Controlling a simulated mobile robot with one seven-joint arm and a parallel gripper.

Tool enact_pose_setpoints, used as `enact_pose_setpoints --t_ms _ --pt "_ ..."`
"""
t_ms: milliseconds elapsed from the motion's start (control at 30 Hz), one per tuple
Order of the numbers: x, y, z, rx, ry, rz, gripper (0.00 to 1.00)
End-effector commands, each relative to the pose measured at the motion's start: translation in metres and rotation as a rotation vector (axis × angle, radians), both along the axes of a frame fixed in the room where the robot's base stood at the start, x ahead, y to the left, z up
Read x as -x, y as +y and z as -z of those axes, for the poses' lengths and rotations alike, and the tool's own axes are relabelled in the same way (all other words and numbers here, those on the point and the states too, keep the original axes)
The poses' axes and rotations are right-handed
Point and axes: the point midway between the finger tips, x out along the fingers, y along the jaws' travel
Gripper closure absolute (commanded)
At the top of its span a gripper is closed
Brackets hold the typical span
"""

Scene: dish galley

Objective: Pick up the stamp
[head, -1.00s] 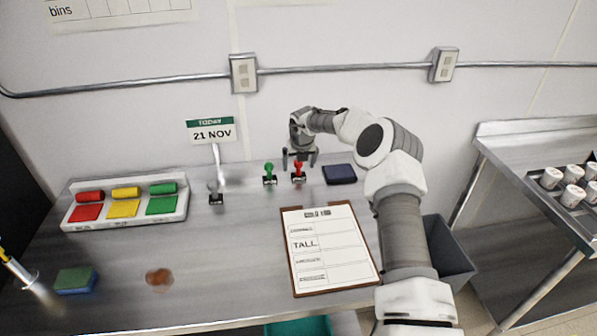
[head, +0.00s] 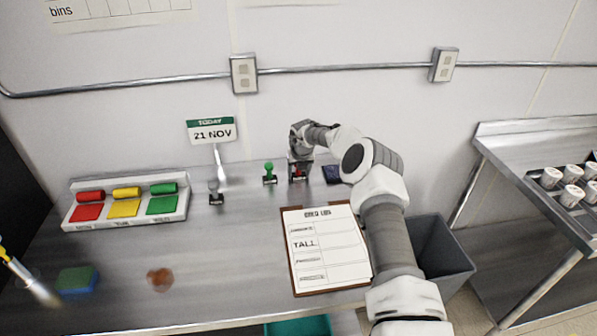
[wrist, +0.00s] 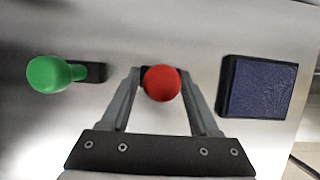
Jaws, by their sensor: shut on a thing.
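The red-handled stamp (head: 297,174) stands on the steel bench toward the back, with its round red knob (wrist: 162,83) between my fingers in the wrist view. My gripper (wrist: 160,92) is shut on this stamp from above. The stamp looks upright and still at bench level. A green-handled stamp (head: 269,174) stands just to its left, apart from my fingers; it also shows in the wrist view (wrist: 55,74). A grey-black stamp (head: 215,193) stands further left. The red stamp's base is mostly hidden by my gripper.
A dark blue ink pad (wrist: 262,87) lies right of the red stamp. A clipboard (head: 328,250) lies in front. A tray with red, yellow and green blocks (head: 125,215), a date sign (head: 211,130), a sponge (head: 77,280) and a brown stain (head: 160,279) are to the left.

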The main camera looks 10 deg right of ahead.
Motion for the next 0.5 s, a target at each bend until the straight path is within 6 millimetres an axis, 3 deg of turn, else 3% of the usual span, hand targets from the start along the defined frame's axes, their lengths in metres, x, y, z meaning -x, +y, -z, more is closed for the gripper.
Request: enact_pose_setpoints --t_ms 33,200,500 --pt "-0.0001 -0.0001 -0.0001 0.000 0.000 0.000 0.64" --pt "0.0000 -0.0001 -0.0002 0.000 0.000 0.000 0.93" --pt "-0.0006 -0.0002 -0.0056 0.000 -0.002 0.001 0.93"
